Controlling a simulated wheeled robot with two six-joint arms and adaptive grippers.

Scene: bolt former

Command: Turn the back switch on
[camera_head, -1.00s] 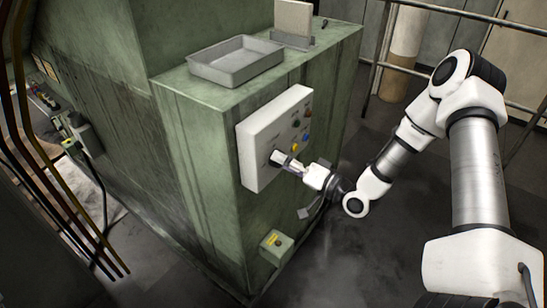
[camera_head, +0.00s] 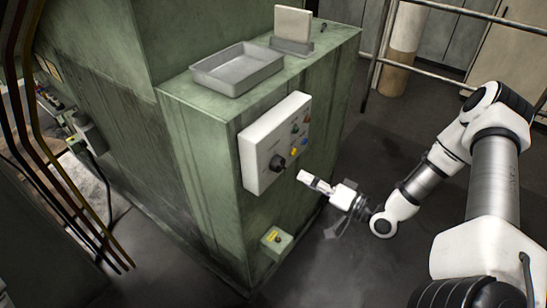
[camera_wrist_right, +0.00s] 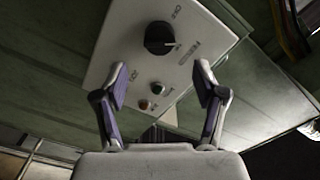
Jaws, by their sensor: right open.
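A white control panel (camera_head: 259,176) is fixed to the side of the green machine. A black rotary switch (camera_head: 277,163) sits on its lower left part. The switch also shows in the right wrist view (camera_wrist_right: 159,38), with a light mark at its right side and small lettering around it. My right gripper (camera_head: 306,179) is open and empty, to the right of the panel and apart from it. In the wrist view both fingers (camera_wrist_right: 160,88) are spread below the switch and do not touch it. My left gripper is not in view.
Several small coloured buttons (camera_head: 294,152) sit on the panel's right part. A grey tray (camera_head: 237,84) stands on the machine top. A small green box with a yellow top (camera_head: 276,240) is low on the machine. The floor at right is open up to a metal railing (camera_head: 460,62).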

